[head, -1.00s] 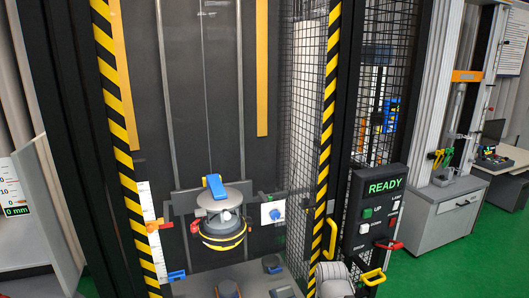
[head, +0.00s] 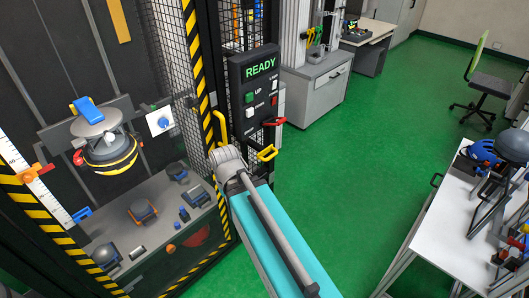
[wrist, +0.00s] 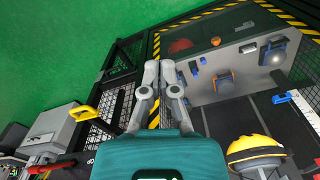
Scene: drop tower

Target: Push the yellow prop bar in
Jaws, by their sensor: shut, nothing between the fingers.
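The yellow bar (head: 267,153) ends in a squared loop handle and sticks out below the control panel, right of the tower's striped post. It also shows in the wrist view (wrist: 83,113), to the left of my gripper. My gripper (wrist: 158,68) is shut and empty in the wrist view, apart from the bar. In the head view my arm crosses the lower middle, and the fingers cannot be made out there. How far the bar is pushed in cannot be told.
The control panel (head: 257,88) reads READY. A red handle (head: 275,121) sits just above the yellow bar. A yellow upright handle (head: 219,128) is on the tower frame. The drop carriage (head: 106,150) hangs inside. Green floor is clear to the right; a white table (head: 465,232) stands there.

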